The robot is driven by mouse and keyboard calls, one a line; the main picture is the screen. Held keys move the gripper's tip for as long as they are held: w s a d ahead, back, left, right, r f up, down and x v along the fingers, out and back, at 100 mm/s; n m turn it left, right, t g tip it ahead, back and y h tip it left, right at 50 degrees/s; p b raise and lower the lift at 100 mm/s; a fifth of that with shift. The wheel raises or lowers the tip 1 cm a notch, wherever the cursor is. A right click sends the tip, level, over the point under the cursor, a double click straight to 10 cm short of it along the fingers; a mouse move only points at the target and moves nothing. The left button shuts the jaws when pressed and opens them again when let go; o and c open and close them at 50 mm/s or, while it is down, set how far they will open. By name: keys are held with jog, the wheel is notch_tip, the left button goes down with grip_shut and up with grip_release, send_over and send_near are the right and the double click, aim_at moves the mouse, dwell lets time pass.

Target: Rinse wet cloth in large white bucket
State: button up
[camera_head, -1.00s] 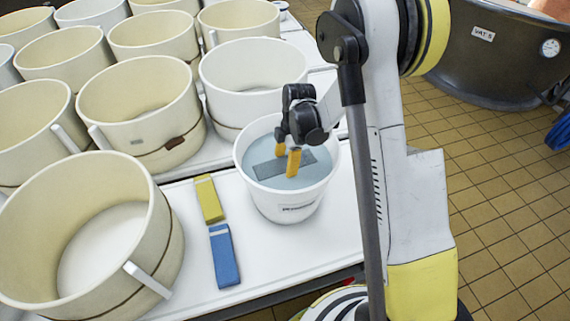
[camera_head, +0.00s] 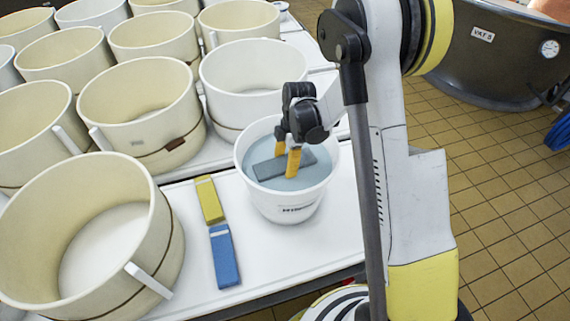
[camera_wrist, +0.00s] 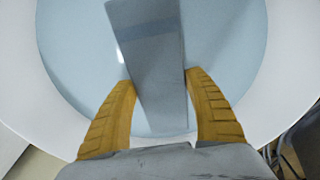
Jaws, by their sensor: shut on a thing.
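The white bucket (camera_head: 286,206) stands on the white table and holds bluish water. A grey-blue folded cloth (camera_head: 268,168) is at the water inside the bucket; I cannot tell how deep it sits. My gripper (camera_head: 287,160) reaches down into the bucket with its yellow fingers on the cloth. In the wrist view my gripper (camera_wrist: 160,95) is shut on the grey cloth (camera_wrist: 150,50), one finger at each side, and the bucket's white rim (camera_wrist: 285,75) curves around the water.
A yellow cloth (camera_head: 209,200) and a blue cloth (camera_head: 224,256) lie left of the bucket. Several cream and white tubs, including a large one (camera_head: 160,235), fill the left and back. A dark vat (camera_head: 480,60) stands on the tiled floor at right. The tabletop right of the blue cloth is clear.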

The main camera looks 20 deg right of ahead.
notch_tip(320, 180, up, 14)
jog(key=p, duration=0.8)
jog(key=shift+r, duration=0.2)
